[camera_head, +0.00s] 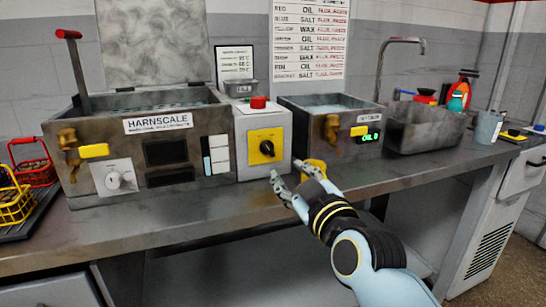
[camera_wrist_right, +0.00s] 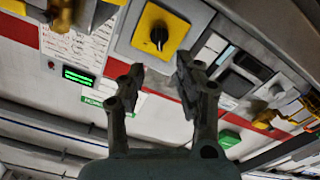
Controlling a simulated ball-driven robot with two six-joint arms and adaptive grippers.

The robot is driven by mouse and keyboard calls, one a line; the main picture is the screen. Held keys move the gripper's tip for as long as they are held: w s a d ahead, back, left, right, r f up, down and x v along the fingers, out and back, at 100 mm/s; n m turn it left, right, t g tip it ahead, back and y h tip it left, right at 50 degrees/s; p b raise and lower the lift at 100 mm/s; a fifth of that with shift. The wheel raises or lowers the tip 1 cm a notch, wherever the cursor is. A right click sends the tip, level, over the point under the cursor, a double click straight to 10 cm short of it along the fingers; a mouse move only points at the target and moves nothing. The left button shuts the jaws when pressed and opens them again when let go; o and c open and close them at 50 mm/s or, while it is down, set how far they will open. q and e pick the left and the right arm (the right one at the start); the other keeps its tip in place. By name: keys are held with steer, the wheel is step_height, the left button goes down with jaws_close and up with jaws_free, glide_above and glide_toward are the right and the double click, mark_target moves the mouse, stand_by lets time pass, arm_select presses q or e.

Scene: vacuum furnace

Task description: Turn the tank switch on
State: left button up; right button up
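The tank switch is a black rotary knob on a yellow square plate (camera_head: 266,147), on the front of a light box between two tanks. It also shows in the right wrist view as a yellow plate with a black knob (camera_wrist_right: 158,37). My right gripper (camera_head: 286,172) is open and empty, just below and in front of the switch, apart from it. In the right wrist view the two fingers (camera_wrist_right: 160,68) are spread, with the knob beyond the gap between their tips. My left gripper is not in view.
A red button (camera_head: 258,102) tops the switch box. The Harnscale tank (camera_head: 190,165) stands left, a second tank (camera_head: 310,150) with a green display right. A sink (camera_head: 425,135) is further right. Red and yellow baskets (camera_head: 14,207) sit at far left. The counter front (camera_head: 170,230) is clear.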

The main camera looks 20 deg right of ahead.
mark_target(271, 152)
steer(key=w+p, duration=0.1)
steer(key=w, duration=0.9)
steer(key=shift+w+a+r, duration=0.1)
steer(key=shift+w+a, duration=0.05)
steer(key=shift+w, duration=0.25)
steer(key=shift+c, duration=0.3)
jaws_close()
